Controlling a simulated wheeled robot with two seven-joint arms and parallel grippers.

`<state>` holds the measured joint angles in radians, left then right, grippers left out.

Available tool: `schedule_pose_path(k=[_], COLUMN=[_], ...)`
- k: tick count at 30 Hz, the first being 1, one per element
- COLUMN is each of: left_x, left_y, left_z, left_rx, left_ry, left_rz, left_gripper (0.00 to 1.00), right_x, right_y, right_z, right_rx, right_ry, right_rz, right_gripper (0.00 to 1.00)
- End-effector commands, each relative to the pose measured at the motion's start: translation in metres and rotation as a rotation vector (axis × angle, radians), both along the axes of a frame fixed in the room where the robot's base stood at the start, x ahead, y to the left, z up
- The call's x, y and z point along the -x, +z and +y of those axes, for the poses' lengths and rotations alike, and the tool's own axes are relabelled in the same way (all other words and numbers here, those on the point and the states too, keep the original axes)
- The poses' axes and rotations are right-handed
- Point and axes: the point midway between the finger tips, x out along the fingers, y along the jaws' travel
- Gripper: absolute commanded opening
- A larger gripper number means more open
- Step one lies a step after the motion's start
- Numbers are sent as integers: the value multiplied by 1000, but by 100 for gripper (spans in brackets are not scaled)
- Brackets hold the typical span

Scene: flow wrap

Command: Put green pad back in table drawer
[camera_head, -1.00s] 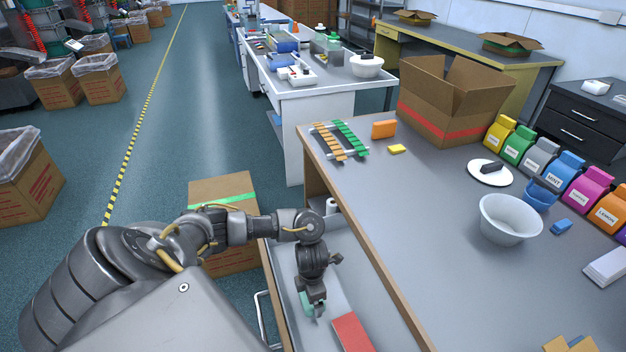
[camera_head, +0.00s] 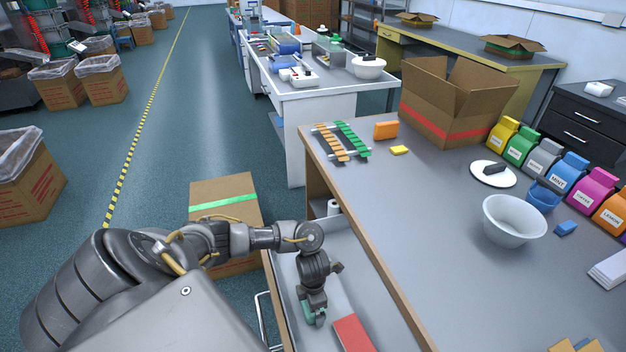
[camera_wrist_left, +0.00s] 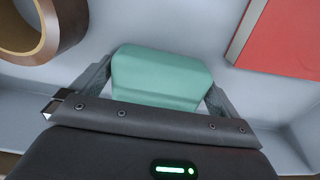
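The green pad (camera_wrist_left: 162,75) sits between the two fingers of my left gripper (camera_wrist_left: 162,88) in the left wrist view, with a finger against each side. In the head view the left gripper (camera_head: 314,316) points down inside the open table drawer (camera_head: 350,265), and a bit of the pad shows at its fingertips. The pad is low, close to the drawer floor; I cannot tell whether it touches it. My right gripper is not in view.
A red flat item (camera_head: 352,333) lies in the drawer, also in the left wrist view (camera_wrist_left: 285,38). A brown tape roll (camera_wrist_left: 40,28) lies on the pad's other side. The table edge (camera_head: 390,300) borders the drawer on the right. A cardboard box (camera_head: 225,200) stands on the floor beyond.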

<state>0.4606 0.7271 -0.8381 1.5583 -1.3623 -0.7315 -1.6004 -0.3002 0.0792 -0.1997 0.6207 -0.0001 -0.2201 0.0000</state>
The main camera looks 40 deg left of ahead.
Motion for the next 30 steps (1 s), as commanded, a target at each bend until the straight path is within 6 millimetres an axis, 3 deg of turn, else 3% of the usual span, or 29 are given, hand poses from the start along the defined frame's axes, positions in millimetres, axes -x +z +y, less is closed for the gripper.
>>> schedule_pose_path(k=[8, 21, 30], left_x=[-1, -2, 0], left_y=[13, 104, 123], left_z=[0, 1, 0], left_rx=[0, -1, 0], left_ry=[-3, -3, 0], left_rz=[-2, -4, 0], left_gripper=[100, 100, 100], right_x=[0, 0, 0], right_y=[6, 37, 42], right_z=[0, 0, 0], right_rx=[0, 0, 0], right_ry=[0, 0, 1], right_rz=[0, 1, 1], right_gripper=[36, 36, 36])
